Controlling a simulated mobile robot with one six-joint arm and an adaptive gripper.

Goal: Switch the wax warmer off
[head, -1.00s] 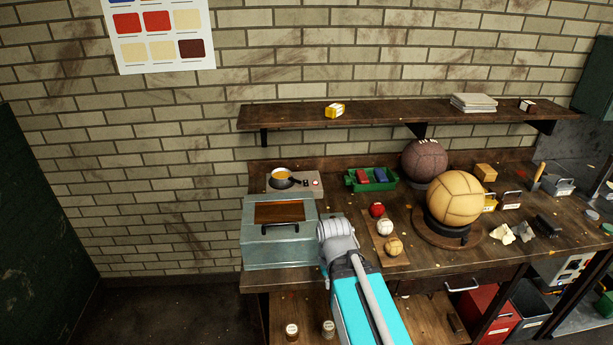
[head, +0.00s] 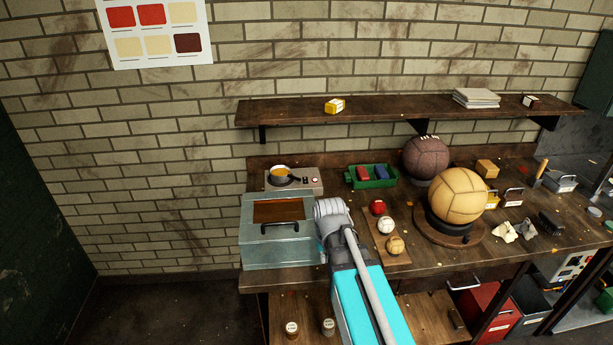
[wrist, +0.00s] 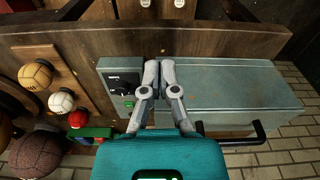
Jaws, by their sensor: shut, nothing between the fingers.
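The wax warmer (head: 293,180) stands on the back left of the bench. It is a light plate with a pan of yellow wax, a dark handle and a small red spot at its right end. I cannot tell from this whether it is on. My gripper (wrist: 160,65) shows in the wrist view with its two slim fingers together and empty. They lie above the gap between a grey control box (wrist: 112,72) with a black knob and green button, and a metal case (wrist: 225,85).
The metal case (head: 260,250) fills the bench's left front, below the warmer. A green tray (head: 372,183) lies right of the warmer. Small balls (head: 386,226) sit on a board right of my arm. Larger balls stand farther right. A shelf (head: 380,112) spans above.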

